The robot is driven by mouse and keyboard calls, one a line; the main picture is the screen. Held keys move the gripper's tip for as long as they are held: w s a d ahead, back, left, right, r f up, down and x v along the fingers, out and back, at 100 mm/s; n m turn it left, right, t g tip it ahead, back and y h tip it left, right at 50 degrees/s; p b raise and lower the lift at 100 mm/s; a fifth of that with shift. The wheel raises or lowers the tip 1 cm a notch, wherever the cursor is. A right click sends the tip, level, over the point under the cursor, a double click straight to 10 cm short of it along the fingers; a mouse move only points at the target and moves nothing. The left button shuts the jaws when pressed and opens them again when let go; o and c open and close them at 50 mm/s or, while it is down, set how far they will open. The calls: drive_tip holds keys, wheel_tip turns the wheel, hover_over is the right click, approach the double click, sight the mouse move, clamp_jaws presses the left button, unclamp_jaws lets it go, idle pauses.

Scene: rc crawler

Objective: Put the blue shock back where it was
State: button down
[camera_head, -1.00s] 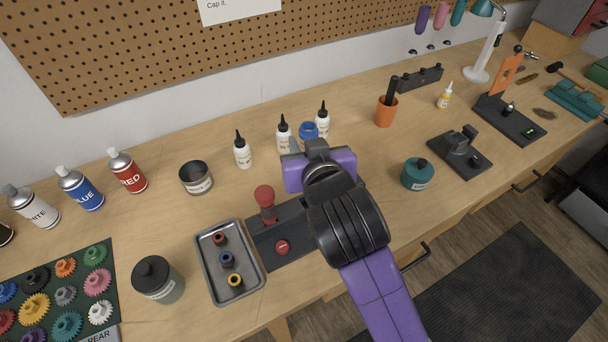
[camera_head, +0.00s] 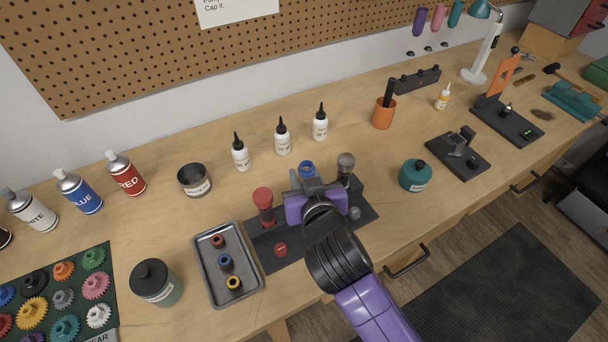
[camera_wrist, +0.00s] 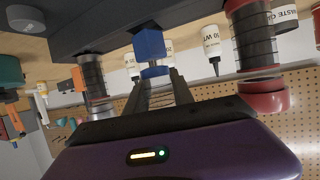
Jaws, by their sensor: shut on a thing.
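My gripper (camera_head: 312,180) is shut on the blue shock (camera_head: 307,168) and holds it over the dark stand (camera_head: 368,217). In the wrist view, the blue shock (camera_wrist: 150,43) is between the fingertips (camera_wrist: 158,85), close to the stand's dark bar (camera_wrist: 110,25). The red-capped shock (camera_head: 263,203) stands upright on the left and the grey-capped shock (camera_head: 345,165) on the right, with the blue one between them. My gripper hides the blue shock's lower part in the head view. I cannot tell whether it is seated.
A grey tray (camera_head: 205,263) with three small colored rings lies left of the stand. Several white bottles (camera_head: 282,138) stand behind it. A teal jar (camera_head: 415,175) is to the right. Bare bench lies between the stand and the bottles.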

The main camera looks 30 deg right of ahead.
drive_tip(key=shift+f, duration=0.3)
drive_tip(key=c, duration=1.1)
unclamp_jaws()
drive_tip(key=b+v, duration=0.1)
drive_tip(key=v, duration=1.1)
drive_tip(key=shift+r, duration=0.25)
